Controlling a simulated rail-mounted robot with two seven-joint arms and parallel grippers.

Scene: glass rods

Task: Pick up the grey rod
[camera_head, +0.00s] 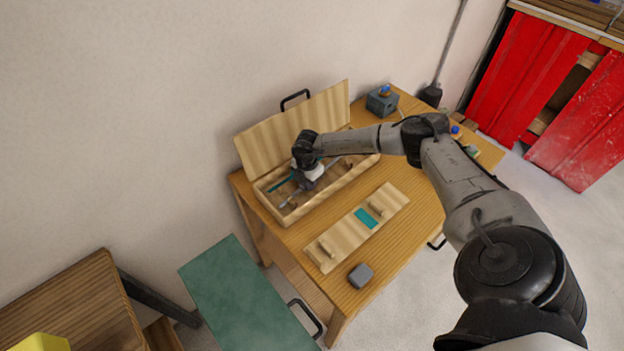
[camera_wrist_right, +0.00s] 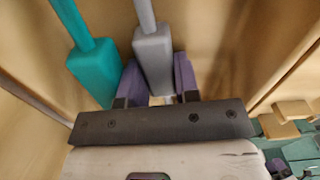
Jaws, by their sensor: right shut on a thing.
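The grey rod (camera_head: 290,198) is in the open wooden box (camera_head: 338,188); in the right wrist view its thick grey block end (camera_wrist_right: 155,62) sits between my purple fingers. My right gripper (camera_head: 307,180) reaches down into the box and is shut on that block; its fingers also show in the right wrist view (camera_wrist_right: 158,80). A teal rod (camera_head: 281,183) lies beside the grey rod, to its left, and its thick end (camera_wrist_right: 94,70) is close to one finger. My gripper hides part of the grey rod. My left gripper is not in view.
The box's raised lid (camera_head: 290,130) stands behind my right gripper. On the table (camera_head: 385,240) lie a wooden board (camera_head: 340,243) with a teal patch and a small grey block (camera_head: 361,275). A dark blue-grey box (camera_head: 382,103) stands at the back. A green panel (camera_head: 235,295) is left of the table.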

